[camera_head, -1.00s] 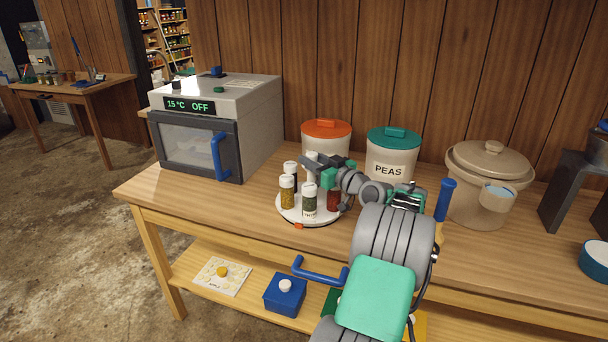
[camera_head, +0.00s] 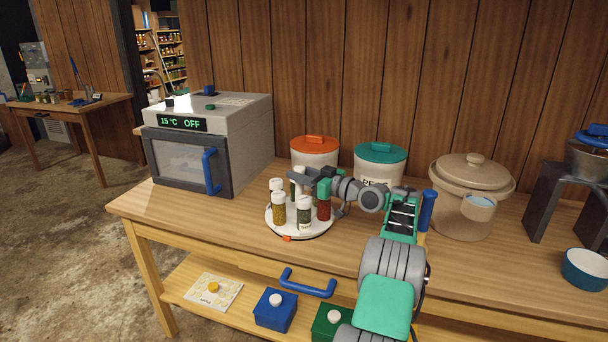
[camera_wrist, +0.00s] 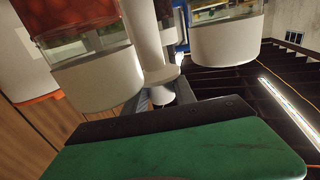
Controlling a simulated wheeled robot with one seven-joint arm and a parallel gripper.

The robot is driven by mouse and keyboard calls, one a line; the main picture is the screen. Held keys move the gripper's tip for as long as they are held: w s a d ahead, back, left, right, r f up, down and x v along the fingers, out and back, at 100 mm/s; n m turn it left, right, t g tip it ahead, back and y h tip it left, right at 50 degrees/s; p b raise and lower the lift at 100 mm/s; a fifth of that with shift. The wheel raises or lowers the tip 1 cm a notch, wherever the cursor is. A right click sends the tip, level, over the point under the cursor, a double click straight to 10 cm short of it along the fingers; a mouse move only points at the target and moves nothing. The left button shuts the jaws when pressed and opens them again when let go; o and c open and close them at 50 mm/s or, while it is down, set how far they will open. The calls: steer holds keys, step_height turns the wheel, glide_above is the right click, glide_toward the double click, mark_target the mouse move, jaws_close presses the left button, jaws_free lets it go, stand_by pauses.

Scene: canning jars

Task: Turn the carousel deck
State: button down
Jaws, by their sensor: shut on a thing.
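The carousel deck (camera_head: 321,229) is a round white turntable near the table's front edge, with an orange tab (camera_head: 287,238) at its front. Several white-lidded jars stand around it, among them a yellow-brown jar (camera_head: 279,209), a dark green jar (camera_head: 304,214) and a red jar (camera_head: 324,209). My gripper (camera_head: 300,177) reaches in from the right over the deck. In the wrist view its fingers (camera_wrist: 161,94) are shut on a white upright post (camera_wrist: 148,38) between jar lids (camera_wrist: 101,80). The post's foot is hidden by jars in the head view.
An oven (camera_head: 205,145) reading "15 °C OFF" stands left of the deck. An orange-lidded canister (camera_head: 315,145) and a teal-lidded canister (camera_head: 381,155) stand close behind. A beige crock (camera_head: 470,195) is to the right. The lower shelf holds a blue box (camera_head: 275,310).

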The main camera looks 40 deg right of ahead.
steer(key=shift+w+a, duration=0.1)
steer(key=shift+a, duration=0.05)
steer(key=c, duration=1.2)
jaws_free()
steer(key=shift+a, duration=0.1)
steer(key=shift+o, duration=0.9)
